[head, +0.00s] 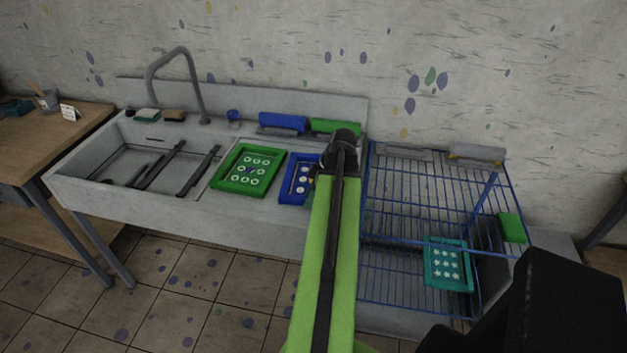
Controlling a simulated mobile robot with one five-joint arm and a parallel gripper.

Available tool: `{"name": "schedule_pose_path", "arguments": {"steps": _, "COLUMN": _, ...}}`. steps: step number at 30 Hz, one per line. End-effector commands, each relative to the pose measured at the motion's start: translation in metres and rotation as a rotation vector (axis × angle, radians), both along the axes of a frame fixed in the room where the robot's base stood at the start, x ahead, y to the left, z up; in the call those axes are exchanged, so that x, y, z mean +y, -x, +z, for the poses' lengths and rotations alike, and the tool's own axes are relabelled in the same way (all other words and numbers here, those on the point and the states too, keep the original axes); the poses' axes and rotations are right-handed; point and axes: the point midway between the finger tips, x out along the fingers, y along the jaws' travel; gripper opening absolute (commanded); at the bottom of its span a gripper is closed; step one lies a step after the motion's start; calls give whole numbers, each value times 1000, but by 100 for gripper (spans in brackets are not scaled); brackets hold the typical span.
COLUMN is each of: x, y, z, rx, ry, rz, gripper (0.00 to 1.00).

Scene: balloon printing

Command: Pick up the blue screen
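The blue screen (289,180) lies on the right part of the sink counter. It has a blue frame and pale round marks in its middle. My arm covers its right part. My gripper (316,180) is at the far end of my green arm, over or beside the right part of the blue screen. The arm hides most of its fingers, so I cannot tell whether they are open or touch the frame.
A green screen (221,178) lies just left of the blue one. The sink basin (104,160) is further left. Blue (283,122) and green (335,126) items lie along the back ledge. A blue wire rack (410,200) with a teal screen (430,270) stands right.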

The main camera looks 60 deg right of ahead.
Motion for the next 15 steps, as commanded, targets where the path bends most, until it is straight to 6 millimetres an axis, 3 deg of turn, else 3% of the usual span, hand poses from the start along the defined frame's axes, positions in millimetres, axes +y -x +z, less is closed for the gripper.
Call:
{"name": "schedule_pose_path", "arguments": {"steps": 1, "x": 0, "y": 0, "z": 0, "rx": 0, "ry": 0, "rz": 0, "gripper": 26}}
{"name": "schedule_pose_path", "arguments": {"steps": 7, "x": 0, "y": 0, "z": 0, "rx": 0, "ry": 0, "rz": 0, "gripper": 0}}
{"name": "schedule_pose_path", "arguments": {"steps": 15, "x": 0, "y": 0, "z": 0, "rx": 0, "ry": 1, "rz": 0, "gripper": 0}}
